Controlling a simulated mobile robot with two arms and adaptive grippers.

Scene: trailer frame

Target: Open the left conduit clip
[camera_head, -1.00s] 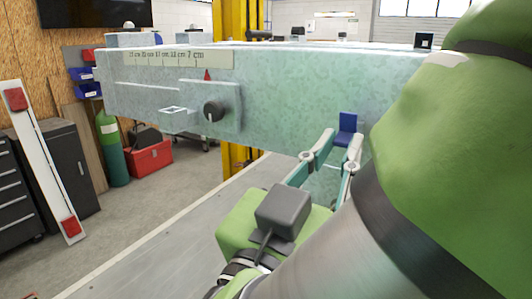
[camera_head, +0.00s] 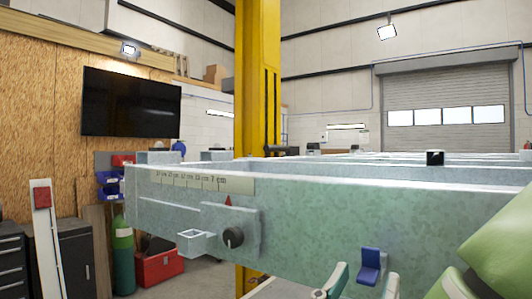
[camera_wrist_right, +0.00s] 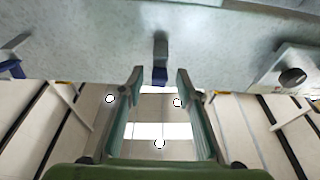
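A blue clip (camera_head: 370,264) sits on the front face of the pale green trailer beam (camera_head: 330,215), right of the black knob. My right gripper (camera_head: 366,276) is open and empty, its two fingers just below and on either side of this clip. In the right wrist view the same blue clip (camera_wrist_right: 160,76) shows between the open fingertips with a grey part (camera_wrist_right: 161,47) behind it. I see no clear contact. A second blue piece (camera_wrist_right: 12,68) is at the left edge of that view. Whether the clip is open is unclear. My left gripper is not in view.
A bracket with a black knob (camera_head: 233,237) and a square tube end (camera_head: 196,242) stick out from the beam's left part. A yellow post (camera_head: 257,80) stands behind. A red box (camera_head: 160,266) and a green cylinder (camera_head: 123,256) are on the floor at left.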

